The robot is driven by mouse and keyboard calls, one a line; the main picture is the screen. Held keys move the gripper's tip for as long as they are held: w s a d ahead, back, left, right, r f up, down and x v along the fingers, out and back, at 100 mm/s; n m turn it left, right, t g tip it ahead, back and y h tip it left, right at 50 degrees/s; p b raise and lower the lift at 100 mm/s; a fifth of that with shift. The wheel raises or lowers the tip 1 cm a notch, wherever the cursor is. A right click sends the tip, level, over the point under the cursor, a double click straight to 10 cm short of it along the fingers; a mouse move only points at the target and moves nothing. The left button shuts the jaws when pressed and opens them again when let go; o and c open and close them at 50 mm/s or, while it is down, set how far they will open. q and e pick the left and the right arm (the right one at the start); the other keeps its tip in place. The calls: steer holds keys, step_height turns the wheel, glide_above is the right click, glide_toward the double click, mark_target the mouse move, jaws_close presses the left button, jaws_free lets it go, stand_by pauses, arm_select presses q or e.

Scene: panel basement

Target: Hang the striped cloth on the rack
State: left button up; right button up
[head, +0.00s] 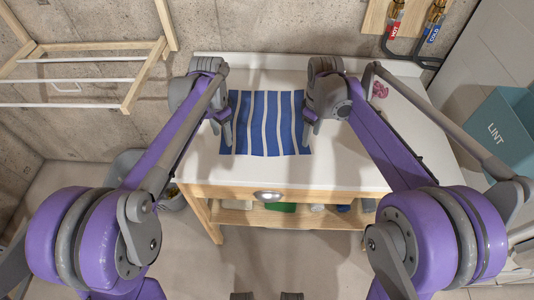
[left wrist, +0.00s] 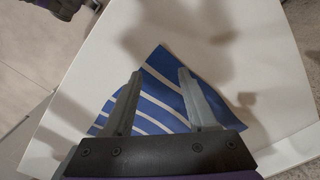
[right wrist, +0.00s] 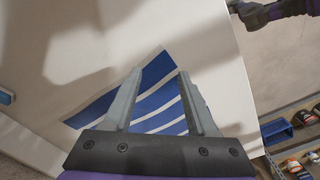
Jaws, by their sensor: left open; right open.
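The striped cloth (head: 265,123), blue with white stripes, lies flat on the white table top (head: 350,165). My left gripper (head: 222,128) is open above the cloth's left edge. In the left wrist view, the cloth (left wrist: 165,88) shows between and beyond the open fingers. My right gripper (head: 312,125) is open at the cloth's right edge. In the right wrist view, the cloth (right wrist: 157,85) lies between and beyond the open fingers. Neither gripper holds it. The rack (head: 80,80), a wooden frame with white rods, is on the wall at the upper left.
A teal LINT bin (head: 497,135) stands at the right. Hot and cold taps (head: 415,25) are on the wall at the upper right. A small pink item (head: 380,90) lies at the table's right side. A shelf below the table (head: 290,215) holds several items. A grey basket (head: 125,165) stands left of the table.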

mark_target(225, 150)
arm_select(q)
step_height(225, 150, down, 4)
steer(key=shift+w+f, duration=0.1)
steer(key=shift+w, duration=0.05)
arm_select(e)
step_height(225, 150, down, 4)
steer(key=shift+w, duration=0.1)
arm_select(q)
steer(key=shift+f, duration=0.55)
arm_select(e)
steer(key=shift+f, duration=0.6)
arm_select(q)
steer(key=shift+f, duration=0.2)
arm_select(e)
steer(key=shift+f, duration=0.25)
arm_select(q)
steer(key=shift+s, duration=0.2)
steer(key=shift+c, duration=1)
arm_select(e)
steer(key=shift+r, duration=0.1)
steer(key=shift+c, duration=1)
arm_select(q)
jaws_close()
arm_select(e)
jaws_close()
arm_select(q)
steer(key=shift+a, duration=0.1)
arm_select(e)
steer(key=shift+d, duration=0.1)
